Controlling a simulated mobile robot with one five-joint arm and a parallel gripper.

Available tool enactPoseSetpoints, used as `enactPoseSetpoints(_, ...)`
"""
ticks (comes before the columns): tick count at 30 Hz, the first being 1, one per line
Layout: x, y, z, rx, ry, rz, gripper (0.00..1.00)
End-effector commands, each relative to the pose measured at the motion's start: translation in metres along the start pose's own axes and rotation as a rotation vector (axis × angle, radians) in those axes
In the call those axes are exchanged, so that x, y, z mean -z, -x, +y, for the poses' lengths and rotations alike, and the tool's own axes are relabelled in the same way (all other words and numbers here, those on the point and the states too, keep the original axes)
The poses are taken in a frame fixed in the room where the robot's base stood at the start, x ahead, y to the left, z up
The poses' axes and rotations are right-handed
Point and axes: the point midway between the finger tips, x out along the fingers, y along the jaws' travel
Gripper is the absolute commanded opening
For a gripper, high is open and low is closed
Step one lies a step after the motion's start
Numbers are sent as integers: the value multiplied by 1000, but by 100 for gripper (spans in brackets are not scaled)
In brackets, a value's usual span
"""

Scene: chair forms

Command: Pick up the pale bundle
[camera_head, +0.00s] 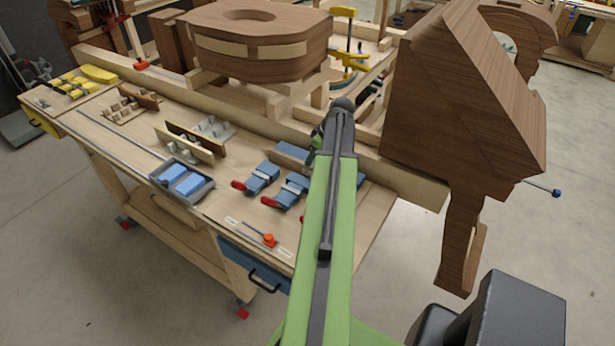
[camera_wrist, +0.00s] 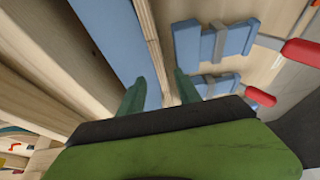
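I cannot single out a pale bundle with certainty in either view. My gripper shows in the wrist view (camera_wrist: 160,86), with its two green fingers apart and nothing clearly held between them. A long blue surface (camera_wrist: 108,35) and a thin wooden edge (camera_wrist: 148,40) lie beyond the fingers. In the head view my green arm reaches over the right part of the workbench (camera_head: 140,150) and hides much of the gripper and what lies under it.
Blue clamps with red handles (camera_head: 262,178) lie left of my arm; they also show in the wrist view (camera_wrist: 215,42). A grey-blue tray (camera_head: 183,181) lies farther left. A large brown wooden form (camera_head: 455,100) stands close right; a rounded one (camera_head: 250,45) stands behind the bench.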

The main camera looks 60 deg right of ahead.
Motion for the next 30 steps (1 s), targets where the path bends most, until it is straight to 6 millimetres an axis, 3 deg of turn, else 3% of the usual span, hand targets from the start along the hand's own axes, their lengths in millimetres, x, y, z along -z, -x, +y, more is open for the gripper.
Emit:
enactPoseSetpoints(9,-5,-51,0,-1,1,0,40)
enactPoseSetpoints(27,-5,-52,-1,-1,-1,0,40)
enactPoseSetpoints(30,-5,-51,-1,0,-1,0,27)
